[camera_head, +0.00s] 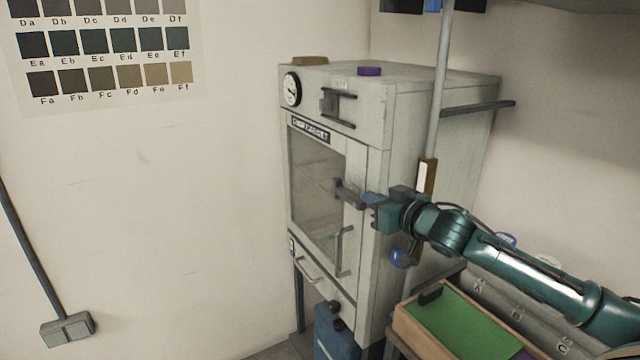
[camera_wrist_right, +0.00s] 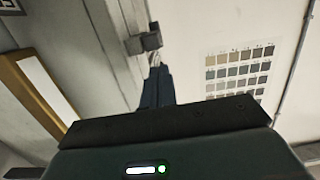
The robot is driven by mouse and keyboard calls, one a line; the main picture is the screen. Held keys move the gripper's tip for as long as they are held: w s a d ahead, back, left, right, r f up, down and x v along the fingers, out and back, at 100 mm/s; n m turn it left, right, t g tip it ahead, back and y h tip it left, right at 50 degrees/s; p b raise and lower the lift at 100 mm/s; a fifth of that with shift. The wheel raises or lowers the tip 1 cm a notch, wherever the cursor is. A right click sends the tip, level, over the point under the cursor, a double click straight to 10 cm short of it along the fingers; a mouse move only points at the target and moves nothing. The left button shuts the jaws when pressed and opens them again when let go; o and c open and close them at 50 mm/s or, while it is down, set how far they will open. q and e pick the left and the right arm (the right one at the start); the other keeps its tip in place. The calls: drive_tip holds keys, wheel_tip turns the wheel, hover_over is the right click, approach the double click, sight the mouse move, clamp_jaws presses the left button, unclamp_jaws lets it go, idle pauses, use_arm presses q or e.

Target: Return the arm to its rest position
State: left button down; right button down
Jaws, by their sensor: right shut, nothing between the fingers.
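My right arm, teal, comes in from the right in the head view. Its gripper (camera_head: 371,199) is shut and empty in front of the right side of the cabinet door. A dark grey lever latch (camera_head: 347,192) on the door edge lies just left of the fingertips. In the right wrist view the shut dark fingers (camera_wrist_right: 157,82) point at the grey latch block (camera_wrist_right: 143,43); I cannot tell whether they touch it. The pale grey cabinet (camera_head: 375,135) has a window door (camera_head: 315,180), which looks shut. My left gripper is not in view.
A vertical pole (camera_head: 441,80) stands at the cabinet's right side. Below my arm is a wooden tray with a green surface (camera_head: 455,325). A blue container (camera_head: 335,335) stands under the cabinet. A bare wall (camera_head: 150,190) with a colour chart (camera_head: 105,50) is at left.

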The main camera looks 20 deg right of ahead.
drive_tip(key=s+a+f+g+y, duration=0.1)
drive_tip(key=s+a+f, duration=0.25)
drive_tip(key=f, duration=0.35)
drive_tip(key=s+a+f+n+g, duration=0.1)
drive_tip(key=s+a+f, duration=0.1)
drive_tip(key=a+f, duration=0.3)
drive_tip(key=s+a+f+g+y, duration=0.1)
drive_tip(key=s+a+f, duration=0.15)
drive_tip(key=f, duration=0.55)
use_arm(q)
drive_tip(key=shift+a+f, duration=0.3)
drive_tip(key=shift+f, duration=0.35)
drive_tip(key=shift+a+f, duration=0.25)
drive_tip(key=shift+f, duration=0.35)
use_arm(e)
drive_tip(key=s+a+f+g, duration=0.1)
drive_tip(key=s+a+f, duration=0.4)
drive_tip(key=s+f, duration=0.2)
drive_tip(key=s+a+f+g, duration=0.2)
drive_tip(key=s+a+f, duration=0.4)
drive_tip(key=s, duration=0.6)
drive_tip(key=shift+s+f, duration=0.15)
drive_tip(key=shift+f, duration=0.4)
